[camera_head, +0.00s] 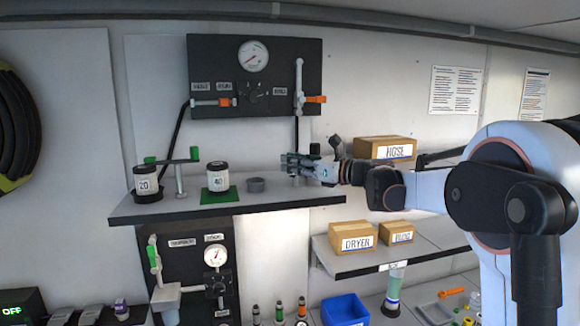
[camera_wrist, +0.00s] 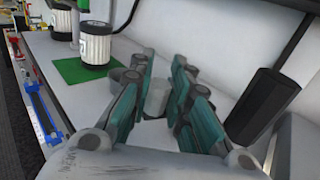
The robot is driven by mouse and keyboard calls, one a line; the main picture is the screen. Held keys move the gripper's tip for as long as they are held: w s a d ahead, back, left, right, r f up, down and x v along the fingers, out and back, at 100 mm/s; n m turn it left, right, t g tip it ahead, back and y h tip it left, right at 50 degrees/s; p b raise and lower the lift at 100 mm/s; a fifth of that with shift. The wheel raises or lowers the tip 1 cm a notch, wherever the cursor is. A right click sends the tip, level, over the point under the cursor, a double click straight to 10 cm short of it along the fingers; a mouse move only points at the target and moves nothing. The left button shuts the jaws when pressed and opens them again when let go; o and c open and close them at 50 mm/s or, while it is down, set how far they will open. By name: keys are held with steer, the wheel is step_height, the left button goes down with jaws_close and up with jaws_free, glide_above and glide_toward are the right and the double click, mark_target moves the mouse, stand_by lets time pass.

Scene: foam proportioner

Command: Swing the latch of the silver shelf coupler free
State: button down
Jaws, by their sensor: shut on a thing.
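The silver shelf coupler (camera_wrist: 157,97) shows in the wrist view as a short light-grey cylinder between my fingers. My gripper (camera_wrist: 160,92) has teal-padded fingers on both sides of it and is shut on it. In the head view my gripper (camera_head: 292,164) reaches in from the right over the shelf, and its fingers hide the coupler. I cannot make out the latch as a separate part in either view.
A grey ring (camera_head: 256,185) sits on the shelf (camera_head: 220,206), left of my gripper. Canister 40 (camera_head: 218,178) stands on a green mat (camera_wrist: 82,71), with canister 20 (camera_head: 146,180) farther left. A black cylinder (camera_wrist: 262,105) is close on the right in the wrist view.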

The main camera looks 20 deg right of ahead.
steer(key=shift+d+n+g+y, duration=0.2)
steer(key=shift+n+g+y, duration=0.2)
steer(key=shift+g, duration=0.1)
steer(key=c, duration=1.5)
jaws_free()
steer(key=shift+o, duration=0.2)
steer(key=v, duration=1.2)
